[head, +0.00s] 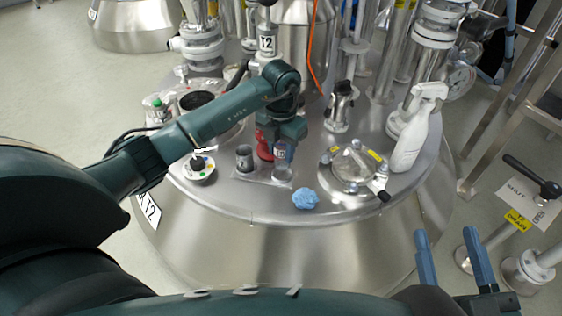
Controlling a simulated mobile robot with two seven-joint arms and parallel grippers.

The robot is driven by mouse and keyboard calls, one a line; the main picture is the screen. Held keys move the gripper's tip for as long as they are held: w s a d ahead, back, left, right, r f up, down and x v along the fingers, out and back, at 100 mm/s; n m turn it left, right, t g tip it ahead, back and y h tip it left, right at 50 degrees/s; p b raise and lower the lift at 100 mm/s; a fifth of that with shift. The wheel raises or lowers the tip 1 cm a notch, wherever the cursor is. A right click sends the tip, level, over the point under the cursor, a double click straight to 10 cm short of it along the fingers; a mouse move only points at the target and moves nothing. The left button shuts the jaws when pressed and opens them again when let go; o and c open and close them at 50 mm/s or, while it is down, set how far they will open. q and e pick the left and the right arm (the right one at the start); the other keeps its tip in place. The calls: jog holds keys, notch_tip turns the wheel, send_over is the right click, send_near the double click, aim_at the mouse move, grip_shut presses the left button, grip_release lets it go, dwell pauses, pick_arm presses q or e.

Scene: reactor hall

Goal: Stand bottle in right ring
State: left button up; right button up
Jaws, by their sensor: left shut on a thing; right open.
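My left gripper (284,158) reaches over the vessel top from the left and points down, its blue fingers shut on a small bottle (280,153). Only a pale patch with dark marks shows of the bottle; the fingers hide the rest. It is directly above the right ring (282,174) of a small clear holder. I cannot tell whether the bottle's base is inside the ring. A dark grey container (244,158) stands upright in the left position of the holder. My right gripper (450,260) is open and empty at the lower right, off the vessel's edge.
A red object (264,146) is behind the holder. Pipes crowd the back.

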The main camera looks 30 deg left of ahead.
aim_at(281, 160)
pick_arm(q)
notch_tip(281, 160, down, 2)
jog(key=shift+f+b, duration=0.15)
jog(key=shift+b, duration=0.2)
jog(key=shift+f, duration=0.8)
jog(key=shift+r, duration=0.1)
pick_arm(e)
jog(key=shift+w+r+n+t+y, duration=0.25)
jog(key=shift+r+n+t+y, duration=0.15)
jog(key=shift+r, duration=0.3)
pick_arm(q)
jog(key=o, duration=1)
jog(key=shift+c, duration=0.2)
